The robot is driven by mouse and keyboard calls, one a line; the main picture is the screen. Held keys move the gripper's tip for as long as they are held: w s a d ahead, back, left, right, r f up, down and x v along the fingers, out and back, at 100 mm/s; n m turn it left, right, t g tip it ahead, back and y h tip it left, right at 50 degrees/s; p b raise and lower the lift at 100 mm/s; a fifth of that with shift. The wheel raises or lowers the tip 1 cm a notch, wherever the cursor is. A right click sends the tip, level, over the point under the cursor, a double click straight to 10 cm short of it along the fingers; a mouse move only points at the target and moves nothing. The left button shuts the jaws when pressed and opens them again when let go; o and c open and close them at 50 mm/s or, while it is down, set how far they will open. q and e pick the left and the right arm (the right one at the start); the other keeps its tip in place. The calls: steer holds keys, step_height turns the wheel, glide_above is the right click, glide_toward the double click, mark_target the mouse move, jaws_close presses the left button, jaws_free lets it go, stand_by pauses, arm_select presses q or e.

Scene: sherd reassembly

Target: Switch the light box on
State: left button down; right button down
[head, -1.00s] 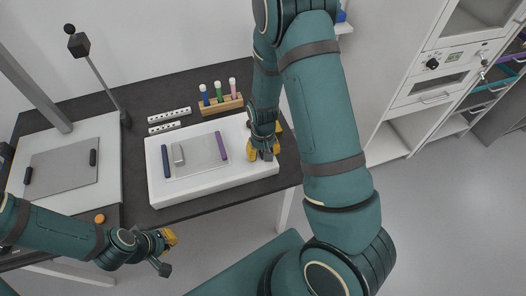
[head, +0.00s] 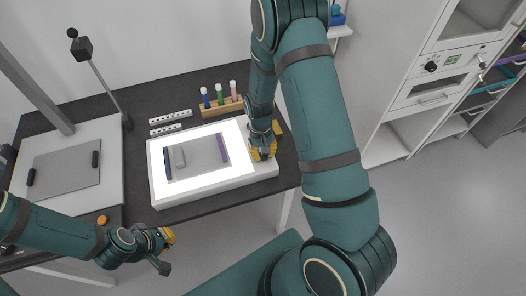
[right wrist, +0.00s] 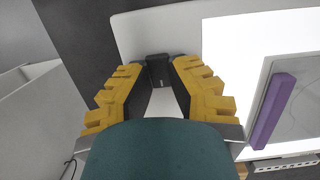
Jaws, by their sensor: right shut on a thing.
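The light box (head: 205,193) is a white slab on the dark table, and its top panel glows bright white. A grey sheet (head: 203,157) lies on it between a blue bar (head: 167,163) and a purple bar (head: 224,148). My right gripper (head: 262,153) is at the box's right end, low over its unlit strip. In the right wrist view its yellow fingers close around a small black piece (right wrist: 158,70) on the box, which looks like its switch. My left gripper (head: 167,242) hangs by the table's front edge; its finger opening is unclear.
A wooden rack (head: 221,106) with coloured tubes stands behind the box, beside two white perforated strips (head: 170,117). A white board with a grey plate (head: 65,172) and a stand (head: 100,80) are at left. A cabinet (head: 430,95) stands at right.

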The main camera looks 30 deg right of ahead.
steer(key=shift+s+f, duration=0.1)
steer(key=shift+s, duration=0.05)
steer(key=c, duration=0.8)
jaws_free()
steer(key=shift+w+r, duration=0.25)
steer(key=shift+r, duration=0.15)
steer(key=r, duration=0.3)
steer(key=w+r, duration=0.1)
steer(key=r, duration=0.3)
steer(key=w+r, duration=0.1)
steer(key=r, duration=0.3)
steer(key=shift+d, duration=0.3)
